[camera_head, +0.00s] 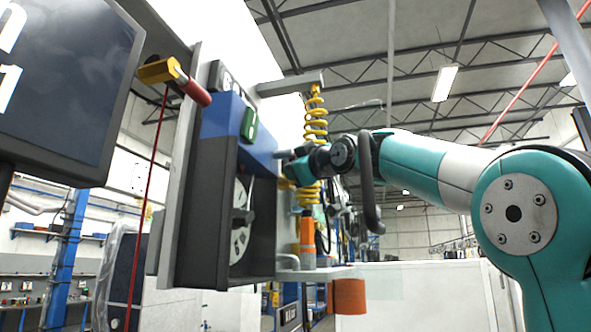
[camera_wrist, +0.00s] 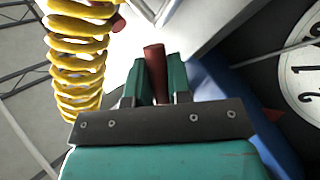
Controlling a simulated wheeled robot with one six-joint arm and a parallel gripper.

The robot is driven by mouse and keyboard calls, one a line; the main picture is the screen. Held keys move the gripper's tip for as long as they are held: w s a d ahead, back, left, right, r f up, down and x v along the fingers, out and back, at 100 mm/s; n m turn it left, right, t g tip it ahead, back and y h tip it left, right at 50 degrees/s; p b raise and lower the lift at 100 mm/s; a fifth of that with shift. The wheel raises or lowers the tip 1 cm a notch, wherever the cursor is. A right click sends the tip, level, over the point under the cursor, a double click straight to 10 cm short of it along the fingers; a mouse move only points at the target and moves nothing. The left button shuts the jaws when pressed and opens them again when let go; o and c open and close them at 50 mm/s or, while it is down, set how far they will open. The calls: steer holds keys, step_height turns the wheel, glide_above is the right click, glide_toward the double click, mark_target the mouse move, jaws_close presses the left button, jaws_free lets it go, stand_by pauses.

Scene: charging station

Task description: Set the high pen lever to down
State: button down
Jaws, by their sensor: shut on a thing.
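The chart recorder (camera_head: 208,190) is a dark box with a blue top and a round white dial (camera_head: 240,222), hung on a panel; its dial also shows at the right of the wrist view (camera_wrist: 300,75). My gripper (camera_head: 284,168) is at the recorder's right side, its tips partly hidden in the head view. In the wrist view my gripper (camera_wrist: 155,88) is shut on a red-brown bar, apparently the high pen lever (camera_wrist: 154,62), which stands up between the two green fingers. The lever's base is hidden, and I cannot read its position.
A yellow coiled hose (camera_head: 315,115) hangs close beside my gripper. A red handle on a yellow block (camera_head: 160,71) with a red cord sticks out at the upper left. A monitor (camera_head: 65,75) fills the far left. A shelf with an orange cylinder (camera_head: 307,240) is below.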

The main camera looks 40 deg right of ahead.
steer(key=c, duration=1.3)
jaws_free()
steer(key=shift+c, duration=0.2)
steer(key=s+f+b, duration=0.2)
steer(key=s+b, duration=0.4)
steer(key=s, duration=1.1)
steer(key=shift+f+b, duration=0.35)
steer(key=shift+s, duration=0.1)
